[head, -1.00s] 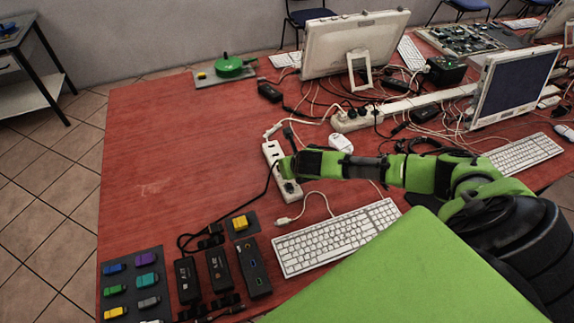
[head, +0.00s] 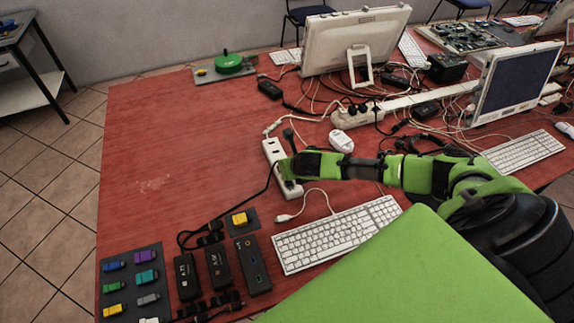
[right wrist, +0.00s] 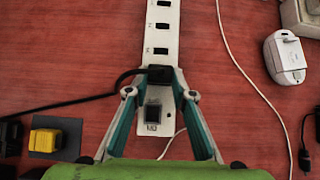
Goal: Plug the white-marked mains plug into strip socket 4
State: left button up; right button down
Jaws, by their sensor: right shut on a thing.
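The white power strip (right wrist: 164,38) lies on the red table and runs away from me in the right wrist view. It also shows in the head view (head: 271,148), partly hidden by my gripper. My right gripper (right wrist: 159,92) is shut on a black mains plug (right wrist: 158,75), which sits over the strip just nearer than the visible empty sockets. I cannot tell whether the plug is seated or just above the strip. Its black cable (right wrist: 90,98) runs left. No white mark shows on the plug. A dark switch (right wrist: 152,113) is at the strip's near end. My left gripper is out of view.
A white keyboard (head: 335,235) lies to the right and nearer. Black adapters (head: 218,268) and a yellow block (head: 240,219) are front left. The table left of the strip is largely clear.

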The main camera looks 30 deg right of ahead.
jog(key=shift+f, duration=0.3)
jog(key=c, duration=1.7)
grip_release()
jog(key=v, duration=1.2)
